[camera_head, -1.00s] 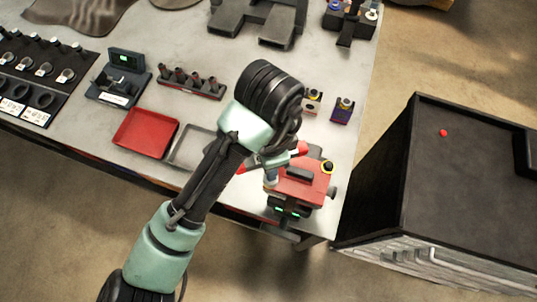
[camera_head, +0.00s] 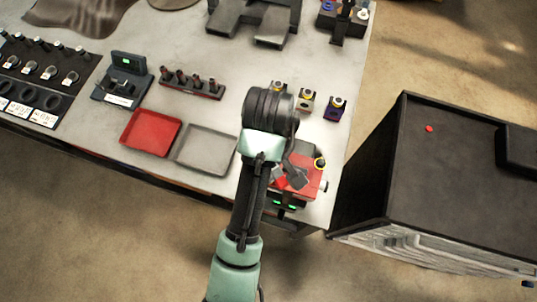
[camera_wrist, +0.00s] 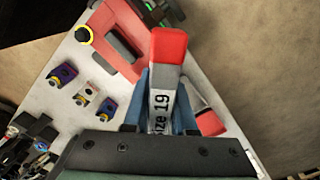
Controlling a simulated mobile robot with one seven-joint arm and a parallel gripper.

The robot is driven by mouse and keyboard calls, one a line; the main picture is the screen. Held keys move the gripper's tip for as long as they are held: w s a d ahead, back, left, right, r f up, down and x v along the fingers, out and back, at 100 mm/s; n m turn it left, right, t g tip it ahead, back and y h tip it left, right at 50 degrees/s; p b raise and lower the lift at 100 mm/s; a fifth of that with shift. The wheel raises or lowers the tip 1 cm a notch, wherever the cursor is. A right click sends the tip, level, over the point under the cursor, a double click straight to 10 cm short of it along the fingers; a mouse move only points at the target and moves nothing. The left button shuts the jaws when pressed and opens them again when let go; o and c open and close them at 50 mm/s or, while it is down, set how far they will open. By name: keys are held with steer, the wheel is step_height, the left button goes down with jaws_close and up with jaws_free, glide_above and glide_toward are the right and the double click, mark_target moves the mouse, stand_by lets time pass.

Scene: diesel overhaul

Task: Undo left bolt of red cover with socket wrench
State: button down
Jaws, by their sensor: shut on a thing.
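My gripper (camera_wrist: 164,88) is shut on a grey socket wrench (camera_wrist: 161,78) with a red end and the lettering "ize 19" in the wrist view. The red cover (camera_wrist: 118,42), with a dark raised handle, lies beyond the wrench. A yellow-ringed black knob (camera_wrist: 84,34) is at its left in that view. In the head view the red cover (camera_head: 308,190) is at the table's front right corner, partly hidden by my arm. The left bolt and the wrench's contact with it cannot be made out.
A red tray (camera_head: 151,133) and a grey tray (camera_head: 205,150) lie left of my arm. Several small ringed blocks, including a purple one (camera_head: 334,108), stand behind the cover. A dark cabinet (camera_head: 450,170) stands right of the table, across a gap.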

steer(key=n, duration=0.6)
steer(key=shift+r, duration=0.1)
